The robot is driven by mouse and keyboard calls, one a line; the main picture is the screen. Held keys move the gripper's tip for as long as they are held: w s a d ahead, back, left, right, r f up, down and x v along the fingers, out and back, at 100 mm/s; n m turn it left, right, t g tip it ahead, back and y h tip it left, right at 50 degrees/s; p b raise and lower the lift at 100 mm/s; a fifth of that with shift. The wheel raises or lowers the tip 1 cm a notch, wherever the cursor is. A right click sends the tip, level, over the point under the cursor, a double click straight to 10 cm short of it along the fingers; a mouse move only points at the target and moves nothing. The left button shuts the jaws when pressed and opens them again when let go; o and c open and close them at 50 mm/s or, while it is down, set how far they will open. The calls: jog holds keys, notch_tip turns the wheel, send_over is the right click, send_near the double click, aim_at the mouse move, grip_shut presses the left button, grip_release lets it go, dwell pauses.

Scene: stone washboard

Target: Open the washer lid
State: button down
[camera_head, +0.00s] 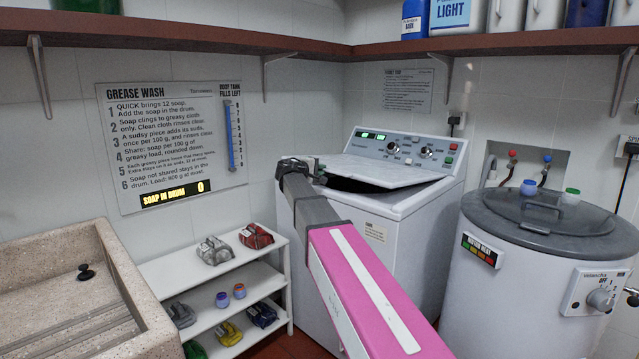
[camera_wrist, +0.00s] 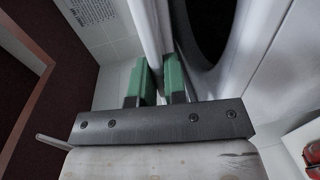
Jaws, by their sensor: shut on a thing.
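The white washer (camera_head: 375,225) stands against the back wall, with its control panel upright behind the top. Its lid (camera_head: 395,170) is raised a little at the front, and a dark gap shows beneath its front and left edge. My gripper (camera_head: 312,172) is at the lid's left front edge. In the wrist view, the green finger pads of my gripper (camera_wrist: 160,82) are shut on the lid's white edge (camera_wrist: 152,30), with one pad on each side. The dark drum opening (camera_wrist: 208,28) shows to the right of the fingers. My arm hides part of the washer's left front.
A round boiler (camera_head: 540,260) with a dark lid stands close to the washer's right. A white shelf (camera_head: 215,285) with bundles and small jars stands at left, beside a stone washboard sink (camera_head: 75,300). A brown wall shelf (camera_head: 200,37) runs above.

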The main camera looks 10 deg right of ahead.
jog(key=w+d+r+g+y, duration=0.1)
jog(key=w+d+r+y, duration=0.15)
jog(key=r, duration=0.65)
jog(key=w+d+r+g+y, duration=0.1)
jog(key=w+d+r+g, duration=0.2)
jog(key=r, duration=0.7)
jog(key=w+d+r+y, duration=0.25)
jog(key=d+r, duration=0.25)
jog(key=r, duration=0.4)
jog(key=w+d+r, duration=0.7)
jog(key=d, duration=0.3)
jog(key=w+d+r, duration=0.8)
jog(key=d, duration=0.3)
jog(key=shift+w+d, duration=0.15)
jog(key=shift+d, duration=0.1)
jog(key=c, duration=1.2)
grip_release()
jog(key=shift+o, duration=0.2)
jog(key=shift+r, duration=0.1)
